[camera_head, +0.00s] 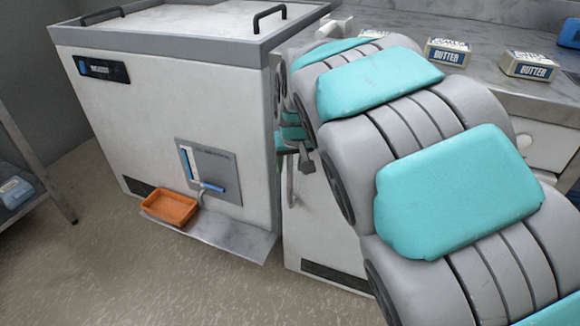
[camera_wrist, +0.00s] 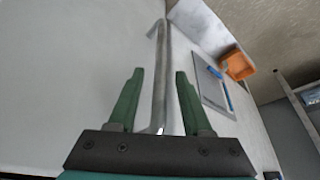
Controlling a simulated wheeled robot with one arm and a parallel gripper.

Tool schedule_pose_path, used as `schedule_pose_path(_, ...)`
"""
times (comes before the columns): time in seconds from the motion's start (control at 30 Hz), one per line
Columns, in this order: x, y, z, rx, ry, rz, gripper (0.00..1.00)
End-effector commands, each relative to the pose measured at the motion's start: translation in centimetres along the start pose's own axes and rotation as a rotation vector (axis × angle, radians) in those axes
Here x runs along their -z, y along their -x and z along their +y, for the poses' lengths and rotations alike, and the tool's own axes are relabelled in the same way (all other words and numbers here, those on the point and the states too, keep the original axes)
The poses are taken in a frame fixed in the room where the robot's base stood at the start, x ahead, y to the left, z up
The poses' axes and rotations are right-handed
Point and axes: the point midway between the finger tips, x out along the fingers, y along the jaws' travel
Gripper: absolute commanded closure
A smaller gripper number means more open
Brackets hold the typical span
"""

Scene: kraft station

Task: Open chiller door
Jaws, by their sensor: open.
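The chiller door (camera_head: 325,225) is a white front panel, partly hidden behind my arm in the head view. It appears shut and fills the left of the wrist view (camera_wrist: 70,80). Its grey bar handle (camera_head: 291,185) runs upright on the door near the left edge. In the wrist view the handle (camera_wrist: 161,50) runs between the fingers of my gripper (camera_wrist: 158,76). The green fingers are open on either side of the bar, with gaps showing. In the head view my gripper (camera_head: 293,150) is mostly hidden by my arm.
A large white cabinet (camera_head: 170,110) with a grey top and black lid handles stands left of the door. An orange tray (camera_head: 170,207) sits below its tap on a low metal ledge (camera_head: 235,238). Butter packs (camera_head: 448,52) lie on the counter. The floor at front left is clear.

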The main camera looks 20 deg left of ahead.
Motion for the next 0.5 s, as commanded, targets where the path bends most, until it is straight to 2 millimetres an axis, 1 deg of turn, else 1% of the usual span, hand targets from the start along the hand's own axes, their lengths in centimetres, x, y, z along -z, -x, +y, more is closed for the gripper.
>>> schedule_pose_path(0.03,-0.1,-0.7,0.0,0.000,0.000,-0.004,0.50)
schedule_pose_path(0.1,-0.1,-1.3,0.0,0.000,0.000,-0.005,0.50)
schedule_pose_path(0.17,-0.1,-1.7,0.0,-0.001,0.000,-0.003,0.50)
schedule_pose_path(0.4,-0.1,-1.9,0.0,0.000,0.000,-0.001,0.50)
schedule_pose_path(0.43,-0.1,-1.9,0.0,0.000,0.000,-0.001,0.53)
schedule_pose_path(0.5,-0.1,-1.9,0.0,0.000,0.000,-0.001,0.60)
